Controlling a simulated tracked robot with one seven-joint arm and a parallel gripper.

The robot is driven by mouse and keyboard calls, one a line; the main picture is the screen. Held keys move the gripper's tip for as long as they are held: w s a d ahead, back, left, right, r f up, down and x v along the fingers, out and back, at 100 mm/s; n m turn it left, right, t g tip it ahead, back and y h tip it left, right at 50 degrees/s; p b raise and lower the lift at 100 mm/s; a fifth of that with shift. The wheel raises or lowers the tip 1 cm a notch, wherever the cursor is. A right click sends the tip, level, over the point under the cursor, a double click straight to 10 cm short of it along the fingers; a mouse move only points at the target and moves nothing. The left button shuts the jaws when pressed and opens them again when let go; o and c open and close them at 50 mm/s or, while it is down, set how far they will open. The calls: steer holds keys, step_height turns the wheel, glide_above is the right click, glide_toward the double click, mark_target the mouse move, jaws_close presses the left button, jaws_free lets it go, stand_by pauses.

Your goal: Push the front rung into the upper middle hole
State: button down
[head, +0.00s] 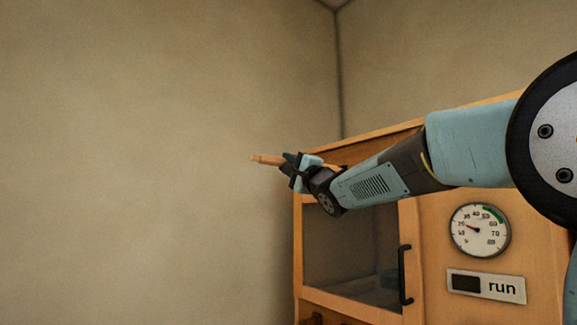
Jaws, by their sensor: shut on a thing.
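My gripper (288,162) is at the end of my arm, which reaches in from the right of the head view. It is shut on a light wooden rung (264,159). The rung sticks out to the left of the fingers, nearly level, with bare wall behind it in the picture. The rung's other end is hidden by the gripper. No upper middle hole and no seat can be made out in this view.
An orange wooden cabinet (427,260) stands behind and below my arm. It has a glass door (350,246) with a black handle (403,275), a round gauge (480,230) and a "run" label (487,286). The space left of the cabinet is clear.

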steer(key=shift+w+d, duration=0.75)
steer(key=shift+d, duration=0.35)
steer(key=shift+w+d, duration=0.7)
steer(key=shift+d, duration=0.4)
steer(key=shift+w+d, duration=0.75)
steer(key=shift+d, duration=0.35)
stand_by(2.1)
steer(key=c, duration=0.8)
jaws_free()
steer(key=v, duration=1.3)
steer(key=shift+s+d+f, duration=0.15)
steer(key=shift+s+f, duration=0.1)
